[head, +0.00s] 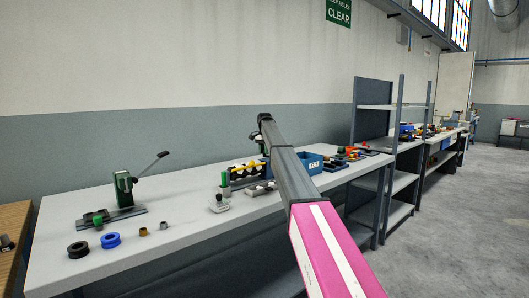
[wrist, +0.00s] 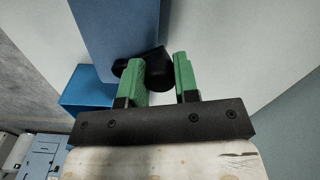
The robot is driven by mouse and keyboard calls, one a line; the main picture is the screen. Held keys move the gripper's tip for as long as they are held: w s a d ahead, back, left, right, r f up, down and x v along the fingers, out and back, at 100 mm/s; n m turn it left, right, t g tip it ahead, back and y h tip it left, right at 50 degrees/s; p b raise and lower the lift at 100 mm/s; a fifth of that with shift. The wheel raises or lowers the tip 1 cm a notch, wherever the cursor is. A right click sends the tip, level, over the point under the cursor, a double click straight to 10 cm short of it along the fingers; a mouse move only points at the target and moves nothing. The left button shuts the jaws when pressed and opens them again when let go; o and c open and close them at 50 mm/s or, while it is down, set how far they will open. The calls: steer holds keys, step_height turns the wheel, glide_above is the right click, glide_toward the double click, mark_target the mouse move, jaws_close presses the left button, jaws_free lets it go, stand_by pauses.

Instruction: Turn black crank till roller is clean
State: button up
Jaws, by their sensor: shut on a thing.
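My gripper (wrist: 160,62) has green fingers on either side of a black rounded part, the black crank (wrist: 158,72), in the wrist view. It is shut on this part, in front of a blue upright panel (wrist: 118,28). In the head view my arm reaches over the bench and hides most of the place where it works. The roller cannot be made out in either view, so its surface cannot be judged.
On the long grey bench (head: 180,222) stand a green lever press (head: 124,188), a black ring (head: 78,249), a blue ring (head: 110,240) and a blue labelled bin (head: 310,163). A grey shelf rack (head: 392,180) stands at the right. The bench's front left is partly clear.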

steer(key=o, duration=0.9)
steer(key=shift+r, duration=0.15)
step_height(320, 180, up, 11)
steer(key=shift+f, duration=0.2)
